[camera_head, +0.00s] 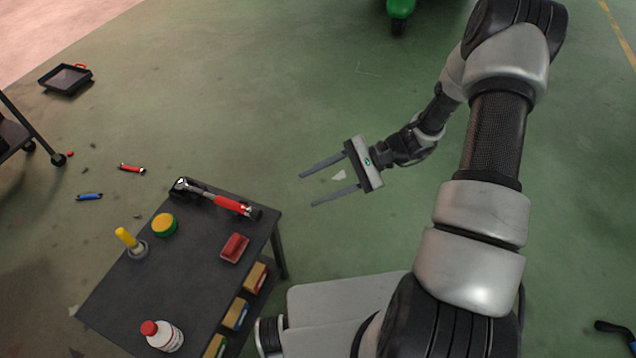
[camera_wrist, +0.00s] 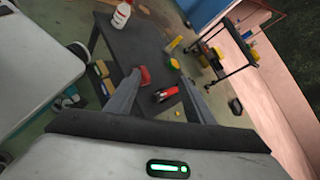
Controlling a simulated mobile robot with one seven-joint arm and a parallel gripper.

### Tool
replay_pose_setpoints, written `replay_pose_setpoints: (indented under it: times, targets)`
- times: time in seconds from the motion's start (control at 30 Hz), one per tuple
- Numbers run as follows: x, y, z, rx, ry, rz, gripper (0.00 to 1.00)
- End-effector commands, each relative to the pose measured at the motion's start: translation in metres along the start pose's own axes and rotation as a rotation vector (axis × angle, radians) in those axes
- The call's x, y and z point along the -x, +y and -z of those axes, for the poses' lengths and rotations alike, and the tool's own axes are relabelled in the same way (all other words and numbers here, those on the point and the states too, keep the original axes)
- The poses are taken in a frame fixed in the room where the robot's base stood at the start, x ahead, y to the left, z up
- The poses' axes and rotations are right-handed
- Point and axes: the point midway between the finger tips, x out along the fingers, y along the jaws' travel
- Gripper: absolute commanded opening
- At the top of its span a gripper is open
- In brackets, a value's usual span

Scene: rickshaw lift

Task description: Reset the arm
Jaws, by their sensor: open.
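My gripper (camera_head: 331,182) is open and empty. In the head view it hangs over the green floor, to the right of the dark table (camera_head: 180,290), with its fingers pointing left toward the table. My arm comes down from the upper right of that view. In the wrist view the two fingers of my gripper (camera_wrist: 158,92) are spread wide, with the table (camera_wrist: 138,45) beyond them. Nothing is between the fingers.
On the table are a red-handled tool (camera_head: 232,204), a red block (camera_head: 235,248), a green-yellow round item (camera_head: 163,225), a yellow-handled item (camera_head: 126,238) and a white bottle (camera_head: 163,336). A black tray (camera_head: 66,79) lies on the floor at upper left. Floor around my gripper is clear.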

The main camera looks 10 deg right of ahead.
Motion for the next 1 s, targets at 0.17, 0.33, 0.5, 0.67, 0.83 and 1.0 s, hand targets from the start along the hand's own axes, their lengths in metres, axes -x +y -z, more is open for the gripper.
replay_pose_setpoints:
  times: [0.17, 0.33, 0.5, 0.67, 0.83, 1.0]
  targets:
    - [0.000, 0.000, 0.000, 0.000, 0.000, 0.001, 0.49]
    - [0.001, -0.001, -0.002, 0.004, 0.002, -0.003, 0.49]
    - [0.019, -0.016, -0.033, 0.082, 0.049, -0.092, 0.49]
    - [0.054, -0.036, -0.095, 0.241, 0.161, -0.270, 0.49]
    - [0.091, -0.050, -0.162, 0.417, 0.308, -0.450, 0.49]
    - [0.128, -0.058, -0.227, 0.594, 0.471, -0.596, 0.49]
